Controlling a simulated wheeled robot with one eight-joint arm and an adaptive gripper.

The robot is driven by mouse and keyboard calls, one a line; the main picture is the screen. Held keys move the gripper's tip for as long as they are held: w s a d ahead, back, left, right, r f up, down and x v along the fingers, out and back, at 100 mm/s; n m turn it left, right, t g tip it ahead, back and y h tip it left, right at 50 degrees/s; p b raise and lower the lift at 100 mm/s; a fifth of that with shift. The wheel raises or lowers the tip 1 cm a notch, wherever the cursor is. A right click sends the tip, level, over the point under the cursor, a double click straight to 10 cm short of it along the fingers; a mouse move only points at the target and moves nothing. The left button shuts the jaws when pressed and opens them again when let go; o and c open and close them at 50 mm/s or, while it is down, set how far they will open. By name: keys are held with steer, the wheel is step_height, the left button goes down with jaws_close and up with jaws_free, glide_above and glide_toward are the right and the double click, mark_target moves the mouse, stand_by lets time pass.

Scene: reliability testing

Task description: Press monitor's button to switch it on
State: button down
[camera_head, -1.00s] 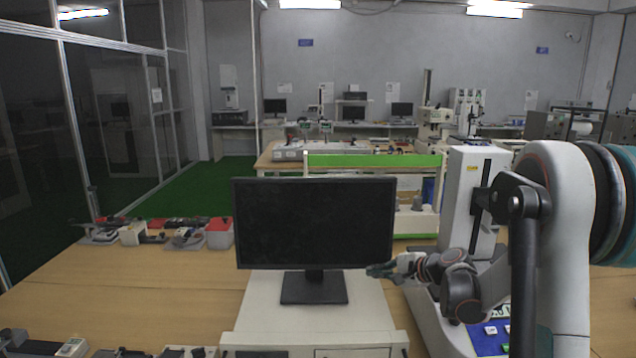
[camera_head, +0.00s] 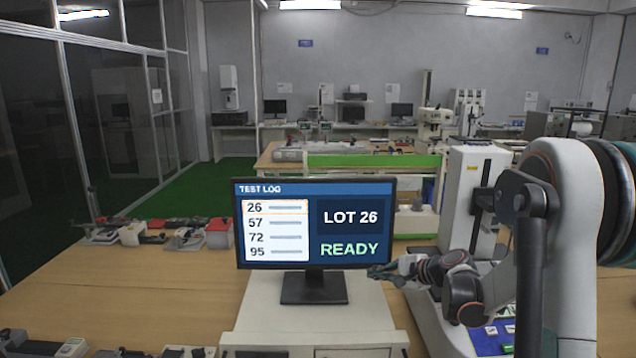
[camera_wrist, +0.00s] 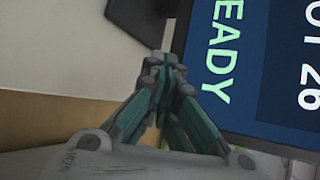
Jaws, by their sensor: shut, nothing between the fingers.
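The monitor (camera_head: 315,192) stands upright on its dark base, and its screen is lit. It shows "TEST LOG", a list of numbers, "LOT 26" and "READY". My gripper (camera_head: 372,273) is at the monitor's lower right corner. In the wrist view, my gripper (camera_wrist: 165,62) is shut with its fingertips together at the edge of the monitor (camera_wrist: 262,75), whose screen appears turned sideways. The fingertips hide that part of the bezel, so I cannot see the button or tell whether they touch it.
The monitor stands on a light cabinet (camera_head: 310,318) amid a wooden table (camera_head: 130,285). Small tools and a red-and-grey box (camera_head: 219,233) lie at left; more devices line the front edge. A tall white machine (camera_head: 468,200) stands at right. The table's left middle is clear.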

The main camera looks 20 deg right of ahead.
steer(key=shift+s+a+r, duration=0.1)
steer(key=shift+s+a, duration=0.15)
steer(key=shift+s, duration=0.7)
steer(key=shift+s+a+r, duration=0.1)
steer(key=shift+s+a, duration=0.2)
steer(key=shift+s, duration=0.65)
steer(key=shift+s+a, duration=0.25)
steer(key=shift+s, duration=0.7)
